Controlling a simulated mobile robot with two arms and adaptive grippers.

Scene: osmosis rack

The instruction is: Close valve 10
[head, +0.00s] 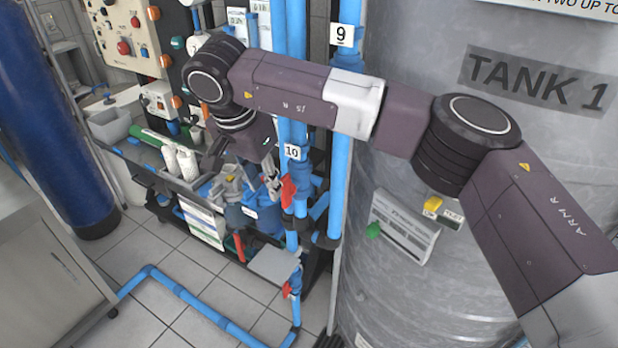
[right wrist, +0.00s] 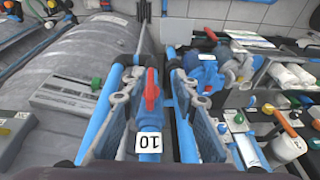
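The valve 10 handle (head: 287,191) is red and sits on a vertical blue pipe just below the white label "10" (head: 292,152). In the right wrist view the red handle (right wrist: 151,90) lies roughly lengthwise along its pipe, above the upside-down "10" label (right wrist: 150,141). My right gripper (right wrist: 155,77) is open, one finger on each side of the handle, with gaps visible; I cannot tell any contact. In the head view my right gripper (head: 270,176) is small and partly hidden, just left of the handle. My left gripper is not in view.
The large grey tank (head: 450,240) stands close on the right. Another red valve handle (head: 289,290) is lower on the pipes. A blue pipe (head: 190,295) runs over the floor. A dark rack holds bottles (head: 188,165) on the left, beside a blue cylinder (head: 45,120).

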